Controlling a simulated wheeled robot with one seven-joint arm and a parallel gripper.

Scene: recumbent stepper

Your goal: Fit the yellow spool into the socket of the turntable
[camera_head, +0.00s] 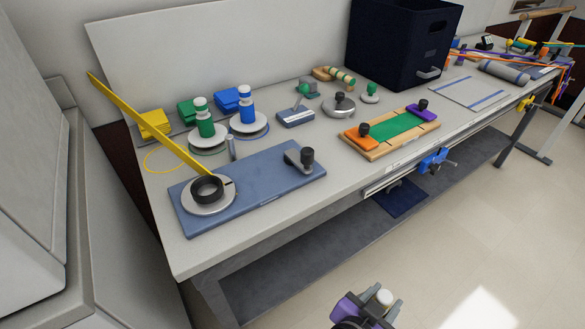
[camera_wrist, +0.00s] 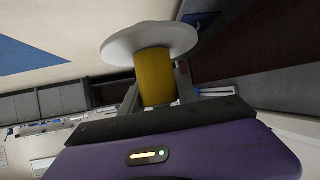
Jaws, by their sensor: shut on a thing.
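My gripper (camera_head: 382,298) is low at the bottom of the head view, over the floor in front of the bench. In the wrist view it is shut on the yellow spool (camera_wrist: 154,76), with a finger on each side of its yellow barrel. The spool's wide white flange (camera_wrist: 150,42) sticks out beyond the fingertips. In the head view only a small pale end of the spool shows between the fingers. The turntable (camera_head: 195,205) is a pale disc with a raised black ring, likely the socket, on the left of a blue board. The spool is well apart from it.
A long yellow bar (camera_head: 145,117) slants up from beside the turntable. A black-knobbed lever (camera_head: 302,158) stands on the board (camera_head: 255,197). Green (camera_head: 204,122) and blue (camera_head: 247,112) spools stand behind. A wooden tray (camera_head: 372,151) and dark bin (camera_head: 385,50) are further right.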

